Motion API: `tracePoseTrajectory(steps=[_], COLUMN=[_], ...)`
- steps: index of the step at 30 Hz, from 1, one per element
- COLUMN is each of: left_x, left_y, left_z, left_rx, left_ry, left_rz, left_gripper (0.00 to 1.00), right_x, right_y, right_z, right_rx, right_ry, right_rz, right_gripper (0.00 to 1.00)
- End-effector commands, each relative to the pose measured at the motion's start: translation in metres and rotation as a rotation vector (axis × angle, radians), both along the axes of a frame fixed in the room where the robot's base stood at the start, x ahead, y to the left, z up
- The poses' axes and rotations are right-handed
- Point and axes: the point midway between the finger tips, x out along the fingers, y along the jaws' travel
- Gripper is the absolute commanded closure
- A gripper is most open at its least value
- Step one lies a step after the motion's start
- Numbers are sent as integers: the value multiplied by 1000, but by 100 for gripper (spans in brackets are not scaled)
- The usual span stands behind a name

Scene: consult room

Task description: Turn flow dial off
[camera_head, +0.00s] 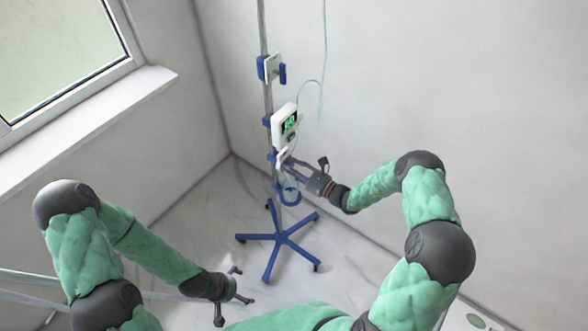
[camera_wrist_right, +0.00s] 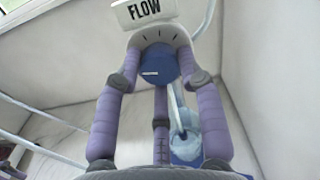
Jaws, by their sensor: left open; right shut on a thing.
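The blue flow dial (camera_wrist_right: 158,66) sits in a white housing under a label reading FLOW (camera_wrist_right: 145,10) in the right wrist view. A small white mark shows on the left part of its face. Purple fingers of my right gripper (camera_wrist_right: 158,78) stand at both sides of the dial and are shut on it. In the head view my right gripper (camera_head: 290,163) reaches the white dial housing (camera_head: 281,158) on the pole; the dial itself is hidden there. My left gripper (camera_head: 238,287) is open and empty, low at the bottom centre.
A white monitor with a green screen (camera_head: 286,124) is on the pole (camera_head: 266,95) above the housing. A clear container (camera_head: 290,191) hangs below it. The blue five-legged base (camera_head: 280,238) stands on the floor. A window (camera_head: 60,55) is at left; walls stand close behind.

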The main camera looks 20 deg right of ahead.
Motion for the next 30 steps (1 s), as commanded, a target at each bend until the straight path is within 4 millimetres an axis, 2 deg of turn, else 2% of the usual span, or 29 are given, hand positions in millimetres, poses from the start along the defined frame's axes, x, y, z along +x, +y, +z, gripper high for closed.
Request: tracePoseTrajectory(steps=[1,21,30], left_x=[0,0,0], left_y=[0,0,0], left_z=[-2,-23,-31], left_rx=[0,0,0], left_ry=[0,0,0], left_rz=[0,0,0], left_gripper=[0,0,0], right_x=[-2,-1,-1], right_y=[1,-1,-1], right_z=[-6,-6,-5], right_rx=[-36,-529,-689], right_ry=[-15,-401,-525], right_rz=[-1,0,0], right_gripper=[94,94,94])
